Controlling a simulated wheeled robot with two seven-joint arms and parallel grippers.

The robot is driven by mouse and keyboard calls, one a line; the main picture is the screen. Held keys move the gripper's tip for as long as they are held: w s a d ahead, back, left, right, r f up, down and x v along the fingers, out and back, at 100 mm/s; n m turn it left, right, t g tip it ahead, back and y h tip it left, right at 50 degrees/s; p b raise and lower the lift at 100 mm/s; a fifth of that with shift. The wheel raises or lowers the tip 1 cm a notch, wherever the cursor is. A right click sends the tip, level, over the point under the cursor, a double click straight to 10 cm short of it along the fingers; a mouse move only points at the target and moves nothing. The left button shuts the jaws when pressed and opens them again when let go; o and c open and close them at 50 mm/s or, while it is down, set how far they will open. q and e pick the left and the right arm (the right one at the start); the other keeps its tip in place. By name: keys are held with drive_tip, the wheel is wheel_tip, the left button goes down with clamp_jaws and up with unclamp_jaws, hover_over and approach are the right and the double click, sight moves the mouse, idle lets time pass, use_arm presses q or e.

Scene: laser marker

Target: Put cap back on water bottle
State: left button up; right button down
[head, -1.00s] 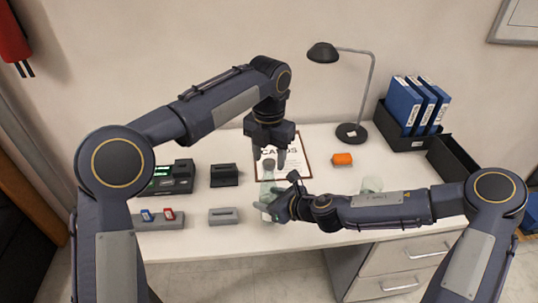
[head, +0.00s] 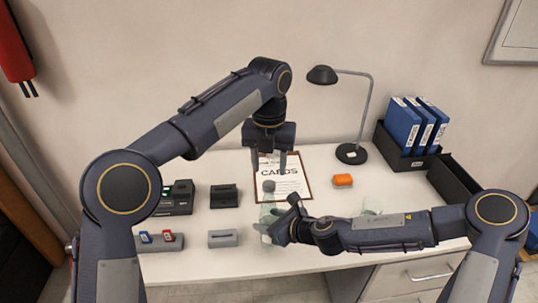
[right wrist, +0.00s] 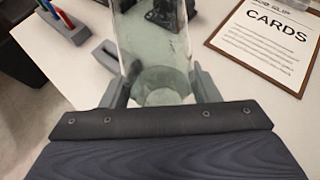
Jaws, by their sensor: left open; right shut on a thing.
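The clear water bottle (head: 268,210) stands upright on the desk, and its see-through body also shows in the right wrist view (right wrist: 155,48). A dark cap (head: 268,186) sits on top of its neck; I cannot tell whether it is fully seated. My left gripper (head: 269,172) is open and empty, pointing down just above the cap, with its fingers spread to either side. My right gripper (head: 272,229) is shut on the bottle's body from the right, a finger on each side in the right wrist view (right wrist: 160,88). The cap is out of the right wrist view.
A clipboard marked CARDS (head: 298,176) lies behind the bottle. Grey and black devices (head: 223,238) stand to the left. Binders (head: 402,128) stand in a black tray at the far right.

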use_arm(q)
drive_tip(key=n, duration=0.8)
drive_tip(key=shift+r, duration=0.25)
drive_tip(key=n, duration=0.4)
drive_tip(key=shift+r+n, duration=0.15)
drive_tip(key=shift+n, duration=0.25)
drive_tip(key=n, duration=0.5)
drive_tip(key=shift+r, duration=0.2)
drive_tip(key=n, duration=0.5)
drive_tip(key=shift+r, duration=0.15)
drive_tip(key=n, duration=0.5)
drive_tip(key=shift+r, duration=0.2)
drive_tip(key=n, duration=0.5)
drive_tip(key=shift+r, duration=0.15)
drive_tip(key=n, duration=0.5)
drive_tip(key=shift+r, duration=0.2)
drive_tip(key=n, duration=0.6)
drive_tip(key=shift+r, duration=0.25)
